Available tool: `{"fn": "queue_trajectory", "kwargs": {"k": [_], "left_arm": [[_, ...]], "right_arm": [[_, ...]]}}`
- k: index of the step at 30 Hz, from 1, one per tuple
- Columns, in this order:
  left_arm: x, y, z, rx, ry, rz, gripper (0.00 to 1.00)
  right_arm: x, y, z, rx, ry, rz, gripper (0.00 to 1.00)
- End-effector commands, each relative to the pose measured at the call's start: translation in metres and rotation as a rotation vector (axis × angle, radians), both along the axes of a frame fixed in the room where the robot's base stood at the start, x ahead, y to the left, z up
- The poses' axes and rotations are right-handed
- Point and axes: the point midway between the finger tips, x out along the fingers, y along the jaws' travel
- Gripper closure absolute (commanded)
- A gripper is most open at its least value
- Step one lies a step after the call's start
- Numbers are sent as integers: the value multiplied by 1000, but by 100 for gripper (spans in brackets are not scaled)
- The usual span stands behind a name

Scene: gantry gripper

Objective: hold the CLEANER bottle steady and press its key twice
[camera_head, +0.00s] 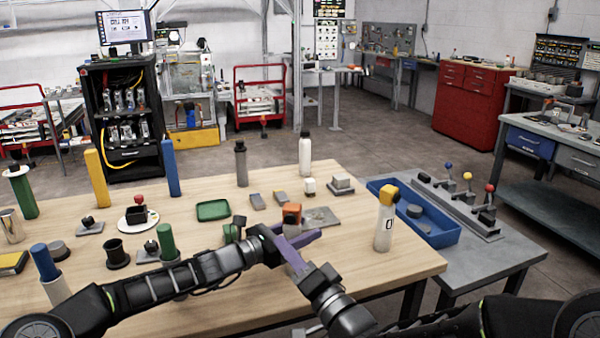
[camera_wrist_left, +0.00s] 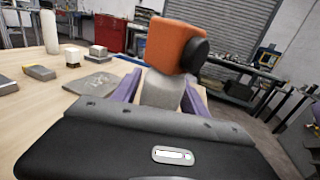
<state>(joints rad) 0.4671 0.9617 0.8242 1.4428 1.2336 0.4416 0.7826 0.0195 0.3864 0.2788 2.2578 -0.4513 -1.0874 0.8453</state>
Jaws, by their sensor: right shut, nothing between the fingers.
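A pale bottle with an orange head (camera_head: 291,213) stands at the table's near middle. No lettering on it is readable. In the left wrist view the orange head (camera_wrist_left: 175,45) has a dark round piece (camera_wrist_left: 194,55) on its side, and the grey body (camera_wrist_left: 161,90) sits between the purple fingers. My left gripper (camera_head: 297,241) appears closed around this body, below the head. My right gripper (camera_head: 308,272) is shut and empty, just in front of the bottle and below its head. The arms and fingers hide the bottle's lower part.
A white bottle with a yellow-orange top (camera_head: 384,222) stands to the right, near the blue tray (camera_head: 452,238). A white block (camera_head: 309,187), a grey plate (camera_head: 322,217) and a green tray (camera_head: 213,210) lie behind. Several posts and small parts crowd the left.

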Motion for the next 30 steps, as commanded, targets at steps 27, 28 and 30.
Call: {"fn": "queue_trajectory", "kwargs": {"k": [27, 28, 30], "left_arm": [[-40, 60, 0, 2, 1, 4, 36], [-43, 65, 0, 2, 1, 4, 36], [-51, 76, 0, 2, 1, 3, 36]], "right_arm": [[0, 0, 0, 0, 0, 0, 100], [0, 0, 0, 0, 0, 0, 100], [0, 0, 0, 0, 0, 0, 100]]}}
